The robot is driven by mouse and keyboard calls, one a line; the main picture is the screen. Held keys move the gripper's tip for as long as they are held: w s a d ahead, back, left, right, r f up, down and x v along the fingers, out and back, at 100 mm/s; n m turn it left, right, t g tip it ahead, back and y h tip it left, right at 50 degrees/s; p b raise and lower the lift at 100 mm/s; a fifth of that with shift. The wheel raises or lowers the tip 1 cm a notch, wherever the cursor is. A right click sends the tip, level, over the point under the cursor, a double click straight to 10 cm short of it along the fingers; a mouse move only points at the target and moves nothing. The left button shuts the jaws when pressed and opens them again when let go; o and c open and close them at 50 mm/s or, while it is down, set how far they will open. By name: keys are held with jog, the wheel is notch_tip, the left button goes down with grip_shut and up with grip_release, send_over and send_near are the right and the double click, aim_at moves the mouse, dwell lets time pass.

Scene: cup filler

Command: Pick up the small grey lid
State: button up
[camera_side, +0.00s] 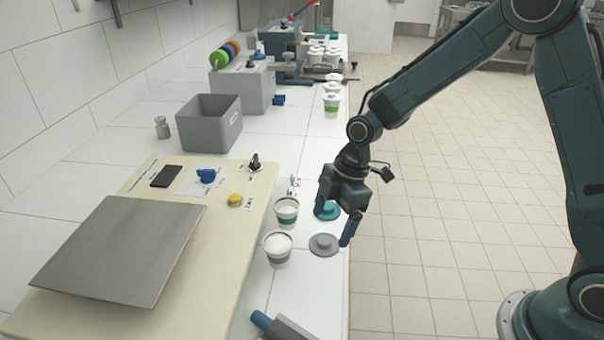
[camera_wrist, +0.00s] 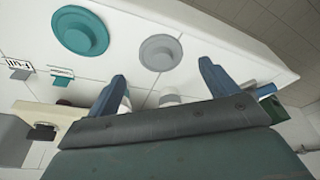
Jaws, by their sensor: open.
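The small grey lid (camera_side: 324,245) lies flat on the white worktop near its right edge. It is a round disc with a raised knob, and it also shows whole in the wrist view (camera_wrist: 160,53). A similar teal lid (camera_side: 328,212) lies just behind it, and is at upper left in the wrist view (camera_wrist: 80,32). My gripper (camera_side: 333,227) points down above the lids, with its blue fingers spread and nothing between them. In the wrist view the grey lid appears beyond the fingertips, roughly centred between them. I see no contact with it.
Two white cups, one with a teal band (camera_side: 286,212) and one nearer (camera_side: 278,249), stand left of the lids. A cream board (camera_side: 215,270) carries a metal plate (camera_side: 120,250). A grey bin (camera_side: 209,122) and machines stand farther back. A grey-blue object (camera_side: 285,326) is at the front.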

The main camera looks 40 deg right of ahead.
aim_at(325, 240)
jog(key=shift+x, duration=2.1)
jog(key=shift+s+a+r, duration=0.1)
jog(key=c, duration=1.1)
